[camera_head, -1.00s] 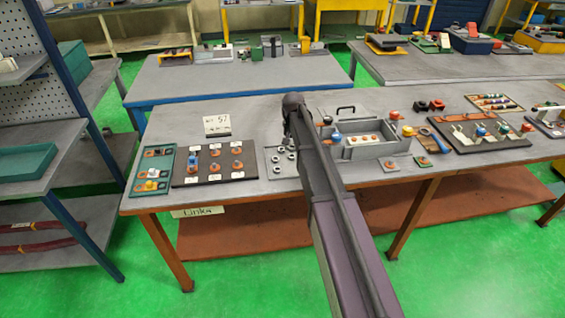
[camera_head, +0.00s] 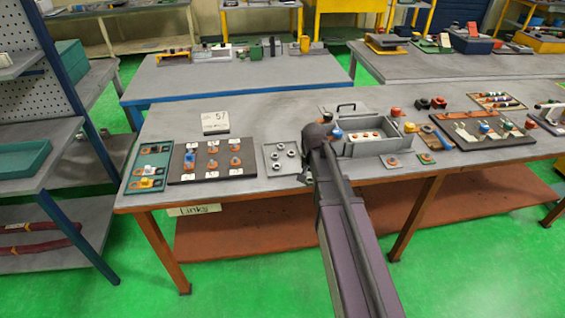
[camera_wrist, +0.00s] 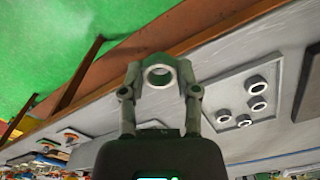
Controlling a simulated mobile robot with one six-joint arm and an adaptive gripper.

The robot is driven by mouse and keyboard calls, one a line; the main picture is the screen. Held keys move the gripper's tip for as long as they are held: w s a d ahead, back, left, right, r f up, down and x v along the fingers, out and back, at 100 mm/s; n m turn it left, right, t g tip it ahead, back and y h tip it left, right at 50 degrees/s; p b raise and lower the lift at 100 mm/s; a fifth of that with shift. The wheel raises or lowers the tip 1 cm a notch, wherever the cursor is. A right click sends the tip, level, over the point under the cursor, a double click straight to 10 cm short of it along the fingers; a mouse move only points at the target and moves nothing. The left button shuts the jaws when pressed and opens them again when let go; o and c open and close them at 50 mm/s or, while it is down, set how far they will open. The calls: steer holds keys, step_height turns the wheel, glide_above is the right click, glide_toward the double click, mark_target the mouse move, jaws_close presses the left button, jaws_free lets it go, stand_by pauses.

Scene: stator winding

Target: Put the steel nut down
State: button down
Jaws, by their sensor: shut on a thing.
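My gripper (camera_wrist: 159,84) is shut on a steel nut (camera_wrist: 159,72), a grey ring held between the two fingertips in the wrist view. The nut is over the front part of the grey workbench (camera_wrist: 110,105), near its brown front edge. I cannot tell how high it is above the top. A grey tray (camera_wrist: 213,92) with several more steel nuts (camera_wrist: 257,85) lies to the right in the wrist view. In the head view this tray (camera_head: 268,168) lies left of my arm. The held nut is hidden there behind my arm.
A grey open box (camera_head: 375,147) stands just right of my arm in the head view. A black board with orange parts (camera_head: 212,174) and a green tray (camera_head: 133,184) lie to the left. Bare bench top (camera_head: 262,118) shows behind the nut tray.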

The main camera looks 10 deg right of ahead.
steer(key=shift+s, duration=0.2)
steer(key=b, duration=0.1)
glide_above(294, 166)
steer(key=s, duration=0.1)
steer(key=shift+f, duration=0.75)
steer(key=shift+w, duration=0.3)
steer(key=shift+w+f+b, duration=0.15)
steer(key=shift+f+b, duration=0.35)
steer(key=shift+b, duration=0.1)
steer(key=shift+w+f+b, duration=0.15)
steer(key=shift+f+b, duration=0.35)
steer(key=shift+b, duration=0.1)
steer(key=shift+f+b, duration=0.85)
steer(key=shift+f, duration=0.15)
steer(key=c, duration=0.6)
jaws_free()
